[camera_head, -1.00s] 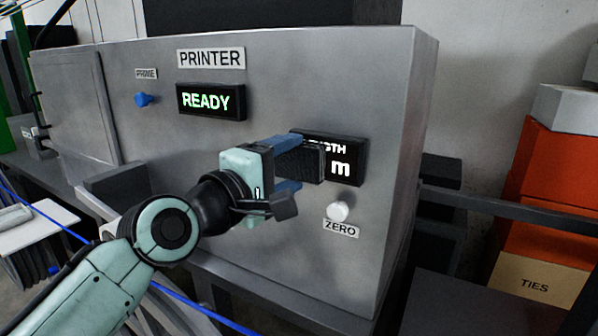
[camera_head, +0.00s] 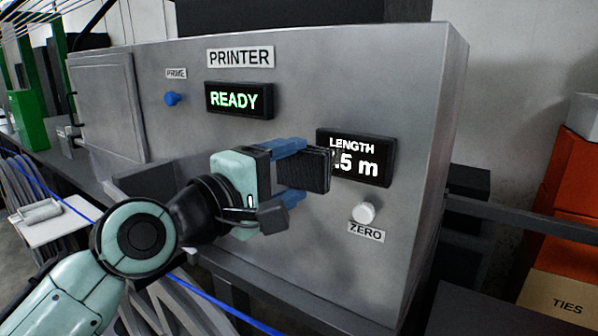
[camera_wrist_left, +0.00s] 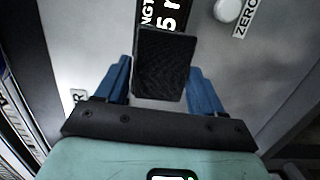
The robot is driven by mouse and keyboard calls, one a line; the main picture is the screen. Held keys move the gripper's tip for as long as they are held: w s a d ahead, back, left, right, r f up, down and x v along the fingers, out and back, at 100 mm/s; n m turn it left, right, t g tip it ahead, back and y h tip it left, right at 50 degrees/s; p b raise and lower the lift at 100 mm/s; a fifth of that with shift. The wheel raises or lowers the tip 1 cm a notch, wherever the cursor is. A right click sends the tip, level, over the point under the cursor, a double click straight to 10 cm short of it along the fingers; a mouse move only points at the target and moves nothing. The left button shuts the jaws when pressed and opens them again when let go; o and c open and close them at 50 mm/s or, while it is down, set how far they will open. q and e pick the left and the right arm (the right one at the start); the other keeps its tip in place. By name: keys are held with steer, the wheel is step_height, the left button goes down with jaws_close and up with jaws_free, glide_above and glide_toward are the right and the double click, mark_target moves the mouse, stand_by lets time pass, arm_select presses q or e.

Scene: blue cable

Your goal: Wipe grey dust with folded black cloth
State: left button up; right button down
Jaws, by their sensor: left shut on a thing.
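My left gripper (camera_head: 300,172) is shut on the folded black cloth (camera_head: 308,171), a small dark pad between its two blue fingers. The cloth is in front of the left end of the black LENGTH display (camera_head: 376,163) and hides part of its number; "5 m" is readable. A small greyish patch (camera_head: 338,157) shows by the cloth's right edge, but I cannot tell if it is dust. In the left wrist view the cloth (camera_wrist_left: 165,65) overlaps the display; contact with it is unclear. My right gripper is not in view.
The grey printer box (camera_head: 290,260) carries a READY display (camera_head: 238,100), a blue PRIME knob (camera_head: 172,98) and a white ZERO knob (camera_head: 363,212) just below the LENGTH display. A blue cable (camera_head: 225,308) runs below. Orange boxes (camera_head: 560,245) stand at the right.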

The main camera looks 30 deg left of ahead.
arm_select(q)
steer(key=shift+s+a, duration=0.1)
steer(key=shift+s, duration=0.7)
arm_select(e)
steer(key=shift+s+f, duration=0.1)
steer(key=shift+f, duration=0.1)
arm_select(q)
steer(key=s+b, duration=0.1)
steer(key=s, duration=0.2)
steer(key=shift+a, duration=0.1)
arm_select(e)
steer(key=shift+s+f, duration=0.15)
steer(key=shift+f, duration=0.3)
arm_select(q)
steer(key=shift+w, duration=0.1)
steer(key=shift+w+d+p, duration=0.15)
steer(key=shift+w+p, duration=0.5)
steer(key=shift+w, duration=1.1)
steer(key=shift+w+d+p, duration=0.15)
steer(key=shift+w+p, duration=0.45)
steer(key=shift+w, duration=1.15)
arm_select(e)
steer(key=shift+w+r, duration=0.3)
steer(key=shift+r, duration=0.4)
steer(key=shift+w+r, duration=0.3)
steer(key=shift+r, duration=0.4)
